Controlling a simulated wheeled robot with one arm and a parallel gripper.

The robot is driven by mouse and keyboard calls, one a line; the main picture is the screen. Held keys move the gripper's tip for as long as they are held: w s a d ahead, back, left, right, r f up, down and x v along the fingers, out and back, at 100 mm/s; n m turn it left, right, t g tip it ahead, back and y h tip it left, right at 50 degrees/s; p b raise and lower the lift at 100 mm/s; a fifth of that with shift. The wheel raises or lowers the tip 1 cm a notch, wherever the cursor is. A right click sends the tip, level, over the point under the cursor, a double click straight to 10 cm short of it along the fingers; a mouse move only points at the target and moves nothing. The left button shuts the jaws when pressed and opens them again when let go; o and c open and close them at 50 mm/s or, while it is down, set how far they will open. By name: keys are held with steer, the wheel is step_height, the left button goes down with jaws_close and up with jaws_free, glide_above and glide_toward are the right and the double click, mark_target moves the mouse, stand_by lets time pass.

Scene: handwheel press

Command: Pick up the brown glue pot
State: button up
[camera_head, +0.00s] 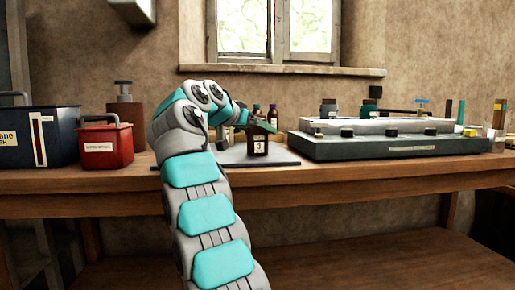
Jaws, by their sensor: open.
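A small dark brown pot (258,147) with a pale label stands on the grey board on the bench, just right of my arm's end. I take it for the glue pot, though its label is too small to read fully. My gripper (246,119) is small in view and partly hidden by my arm. It is open, close to the pot's upper left. I cannot tell whether the fingers touch it. A green flat piece (264,127) shows at the pot's top.
A grey board (285,161) lies under the pot, with small bottles (272,111) behind. Left stand a red box (105,146), a dark blue box (48,137) and a reddish-brown cylinder (126,112). A long dark-based tray (385,148) fills the right of the bench (350,178).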

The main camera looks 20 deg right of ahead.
steer(key=shift+w+d, duration=0.1)
steer(key=shift+d, duration=0.1)
jaws_close()
stand_by(0.7)
